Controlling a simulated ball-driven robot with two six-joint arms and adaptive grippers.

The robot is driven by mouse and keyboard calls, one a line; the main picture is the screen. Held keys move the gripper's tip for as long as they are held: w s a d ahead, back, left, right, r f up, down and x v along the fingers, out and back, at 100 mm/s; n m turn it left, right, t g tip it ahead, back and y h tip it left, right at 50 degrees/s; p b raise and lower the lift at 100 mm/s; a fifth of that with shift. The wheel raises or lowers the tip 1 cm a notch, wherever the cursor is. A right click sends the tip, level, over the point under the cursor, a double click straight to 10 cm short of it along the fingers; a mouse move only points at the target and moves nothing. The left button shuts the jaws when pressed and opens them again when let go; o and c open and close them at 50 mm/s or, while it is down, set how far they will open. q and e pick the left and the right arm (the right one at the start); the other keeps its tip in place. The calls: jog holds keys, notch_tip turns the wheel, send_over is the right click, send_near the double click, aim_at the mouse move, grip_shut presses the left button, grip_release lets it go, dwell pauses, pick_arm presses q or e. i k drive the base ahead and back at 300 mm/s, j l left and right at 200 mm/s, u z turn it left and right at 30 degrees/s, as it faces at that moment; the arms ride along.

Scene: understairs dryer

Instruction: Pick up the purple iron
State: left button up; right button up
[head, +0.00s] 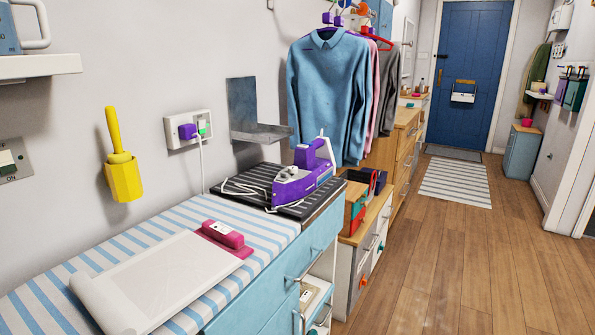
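The purple iron (302,180) rests on a dark ribbed mat (258,182) at the far end of the blue counter. It has a grey-white upper part and a purple handle, and it appears tilted with its heel to the right. A white cord (236,188) lies in loops on the mat to its left. Neither of my grippers is in view.
A grey metal bracket (250,115) is on the wall behind the iron. Hanging shirts (328,90) are beyond it. Wooden floor (440,265) is clear at the right.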

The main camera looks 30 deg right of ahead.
aim_at(316, 165)
jog(key=i+l, duration=0.15)
jog(key=l, duration=0.25)
jog(key=i+l+u, duration=0.1)
jog(key=l, duration=0.3)
jog(key=i+l+u, duration=0.1)
jog(key=l, duration=0.3)
jog(key=i, duration=0.05)
